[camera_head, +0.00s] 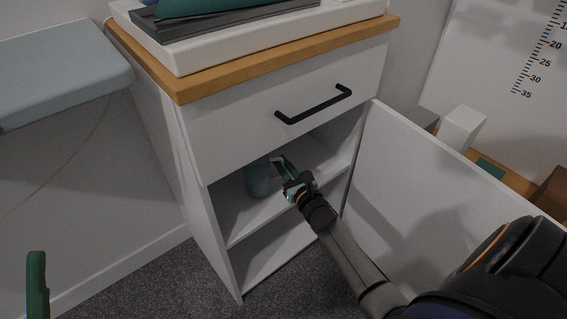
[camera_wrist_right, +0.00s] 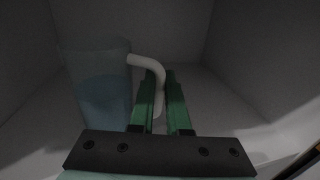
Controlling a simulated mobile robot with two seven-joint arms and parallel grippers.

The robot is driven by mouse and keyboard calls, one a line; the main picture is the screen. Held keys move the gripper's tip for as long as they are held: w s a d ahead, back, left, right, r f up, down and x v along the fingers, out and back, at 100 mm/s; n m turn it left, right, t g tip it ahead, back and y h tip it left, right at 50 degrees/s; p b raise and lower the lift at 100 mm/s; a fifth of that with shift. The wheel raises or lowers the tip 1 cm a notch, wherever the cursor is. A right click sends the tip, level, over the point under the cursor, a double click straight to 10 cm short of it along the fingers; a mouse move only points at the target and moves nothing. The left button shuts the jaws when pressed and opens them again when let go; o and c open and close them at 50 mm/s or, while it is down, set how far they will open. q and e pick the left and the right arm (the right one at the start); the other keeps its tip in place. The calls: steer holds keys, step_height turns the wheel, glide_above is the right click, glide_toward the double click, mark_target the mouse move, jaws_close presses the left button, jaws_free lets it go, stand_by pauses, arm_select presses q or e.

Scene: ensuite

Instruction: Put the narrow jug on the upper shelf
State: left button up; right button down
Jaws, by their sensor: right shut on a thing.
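The narrow jug (camera_head: 257,180), bluish and see-through with a pale handle, is upright inside the open cabinet, over the upper shelf (camera_head: 236,222). The right wrist view shows the jug (camera_wrist_right: 98,90) left of the fingers, with its white handle (camera_wrist_right: 150,65) running between them. My right gripper (camera_head: 284,168) reaches into the cabinet and is shut on the handle. The jug's base is too dim to tell whether it touches the shelf. A green finger of my left gripper (camera_head: 37,285) shows at the lower left edge; its opening does not show.
A drawer with a black handle (camera_head: 313,104) is above the opening. A lower compartment (camera_head: 270,250) looks empty. A grey-blue bench (camera_head: 65,65) is at the left.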

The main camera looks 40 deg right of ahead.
steer(key=shift+r, duration=0.1)
steer(key=c, duration=0.9)
jaws_free()
steer(key=shift+f, duration=0.2)
steer(key=shift+r, duration=0.1)
steer(key=shift+s+r, duration=0.1)
steer(key=shift+s, duration=0.05)
steer(key=s+a+p, duration=0.1)
steer(key=s+p, duration=0.2)
steer(key=s, duration=0.8)
steer(key=shift+s+a, duration=0.2)
steer(key=shift+s, duration=0.15)
